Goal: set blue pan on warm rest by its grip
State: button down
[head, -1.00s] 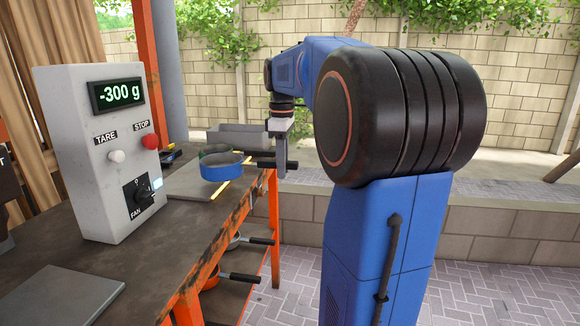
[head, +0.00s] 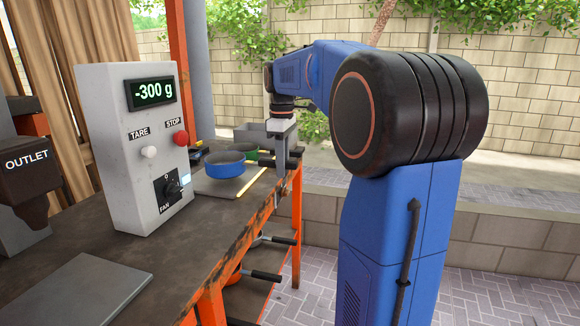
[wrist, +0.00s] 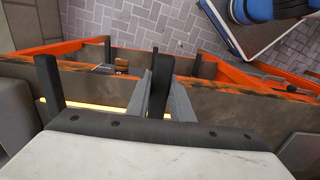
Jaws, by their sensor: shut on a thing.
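The blue pan (head: 225,168) is upright at the far part of the bench, over a grey plate (head: 208,190) with a yellow strip (head: 250,184) along its right side. I cannot tell whether the pan touches the plate. My gripper (head: 283,165) is at the right of the pan, shut on its dark grip. In the wrist view my gripper (wrist: 160,78) has the black grip (wrist: 160,90) between its two grey fingers. The pan's bowl is hidden in that view. Which plate is the warm rest is not marked clearly.
A control box (head: 125,150) reading -300 g stands left of the pan. A green pan (head: 250,150) and a grey bin (head: 252,135) are behind it. A grey plate (head: 75,293) lies in front. Pans with black handles (head: 266,275) are on the lower shelf.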

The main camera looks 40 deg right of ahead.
aim_at(272, 160)
jog(key=shift+w+a+f, duration=0.1)
jog(key=shift+w+a, duration=0.95)
jog(key=shift+w, duration=0.25)
jog(key=shift+s+d+f, duration=0.1)
jog(key=shift+f, duration=1.1)
jog(key=c, duration=1.5)
grip_release()
notch_tip(272, 160, up, 17)
jog(key=shift+r, duration=0.15)
